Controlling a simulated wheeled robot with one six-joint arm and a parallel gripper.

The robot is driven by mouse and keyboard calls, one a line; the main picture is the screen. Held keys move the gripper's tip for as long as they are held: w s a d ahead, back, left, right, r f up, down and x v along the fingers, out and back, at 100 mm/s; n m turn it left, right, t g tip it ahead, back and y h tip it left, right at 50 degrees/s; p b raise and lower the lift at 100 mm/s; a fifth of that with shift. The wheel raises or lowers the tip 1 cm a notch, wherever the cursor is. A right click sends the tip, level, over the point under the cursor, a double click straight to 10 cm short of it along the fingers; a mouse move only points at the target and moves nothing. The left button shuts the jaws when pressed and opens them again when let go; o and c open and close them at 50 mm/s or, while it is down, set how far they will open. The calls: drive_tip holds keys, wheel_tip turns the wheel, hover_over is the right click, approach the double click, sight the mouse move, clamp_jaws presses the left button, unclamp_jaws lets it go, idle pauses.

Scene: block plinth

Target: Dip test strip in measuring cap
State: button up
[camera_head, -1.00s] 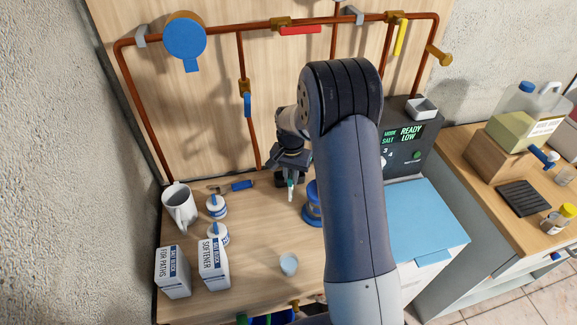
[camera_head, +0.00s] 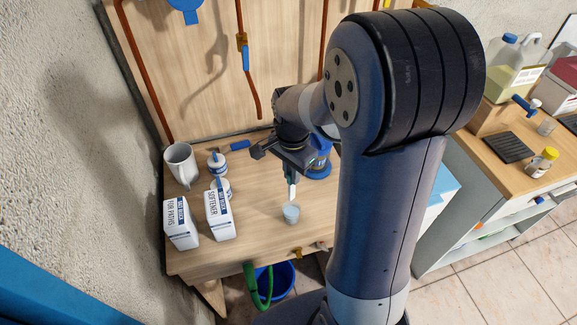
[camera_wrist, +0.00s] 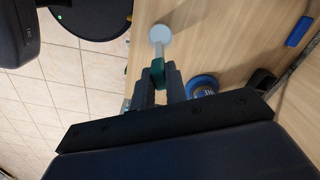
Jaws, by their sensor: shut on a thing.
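The measuring cap (camera_head: 291,214), a small pale blue-grey cup, stands upright near the front of the wooden worktop. It also shows in the wrist view (camera_wrist: 160,34). My gripper (camera_head: 290,176) is shut on the test strip (camera_head: 292,191), which points down with its white end at the bottom. In the wrist view, a teal piece (camera_wrist: 158,72) sits between my fingers, and the white end overlaps the cap. In the head view, the strip's lower end is just above and behind the cap's rim. Any contact or water level inside is not clear.
A blue round thing (camera_head: 318,165) stands behind my gripper. A blue bucket (camera_head: 280,280) is below the front edge.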

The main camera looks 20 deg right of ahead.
sight(292, 198)
drive_tip(key=shift+f+b, duration=3.9)
drive_tip(key=shift+f, duration=1.15)
drive_tip(key=shift+r, duration=0.1)
wheel_tip(292, 198, up, 9)
drive_tip(key=p, duration=0.7)
drive_tip(key=shift+r+p, duration=0.1)
drive_tip(key=shift+p, duration=0.2)
drive_tip(key=w+f+n+p, duration=0.5)
drive_tip(key=n, duration=0.7)
